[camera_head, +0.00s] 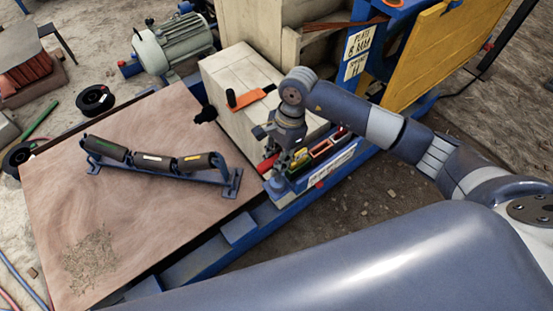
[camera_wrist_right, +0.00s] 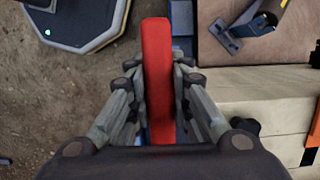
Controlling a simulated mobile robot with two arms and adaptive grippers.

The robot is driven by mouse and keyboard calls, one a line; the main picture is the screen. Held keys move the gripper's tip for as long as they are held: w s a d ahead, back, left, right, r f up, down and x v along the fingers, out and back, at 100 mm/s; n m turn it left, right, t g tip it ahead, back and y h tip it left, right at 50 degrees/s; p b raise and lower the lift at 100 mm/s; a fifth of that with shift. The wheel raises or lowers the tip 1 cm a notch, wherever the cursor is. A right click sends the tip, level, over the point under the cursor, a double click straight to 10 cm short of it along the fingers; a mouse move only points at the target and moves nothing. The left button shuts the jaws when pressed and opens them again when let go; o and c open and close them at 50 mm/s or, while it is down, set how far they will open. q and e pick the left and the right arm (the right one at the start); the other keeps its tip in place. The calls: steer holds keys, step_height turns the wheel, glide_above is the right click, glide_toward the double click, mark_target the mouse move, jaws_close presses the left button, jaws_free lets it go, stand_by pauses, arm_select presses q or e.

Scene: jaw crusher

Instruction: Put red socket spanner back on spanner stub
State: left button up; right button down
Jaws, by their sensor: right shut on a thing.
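My right gripper (camera_head: 277,165) is low beside the blue machine frame, in front of the pale wooden block. It is shut on the red socket spanner (camera_wrist_right: 157,45); in the right wrist view the red bar lies between both fingers of the gripper (camera_wrist_right: 158,75) and sticks out past them. In the head view only a small red part of the spanner (camera_head: 267,163) shows, the rest hidden by the gripper. I cannot make out the spanner stub for certain. My left gripper is not in view.
An orange tool with a black knob (camera_head: 250,97) lies on the pale block (camera_head: 222,72). A coloured tool rack (camera_head: 322,150) is right of the gripper. A roller frame (camera_head: 160,165) rests on the brown board (camera_head: 150,235). A grey motor (camera_head: 172,42) stands behind.

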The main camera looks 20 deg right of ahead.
steer(key=c, duration=1.4)
jaws_free()
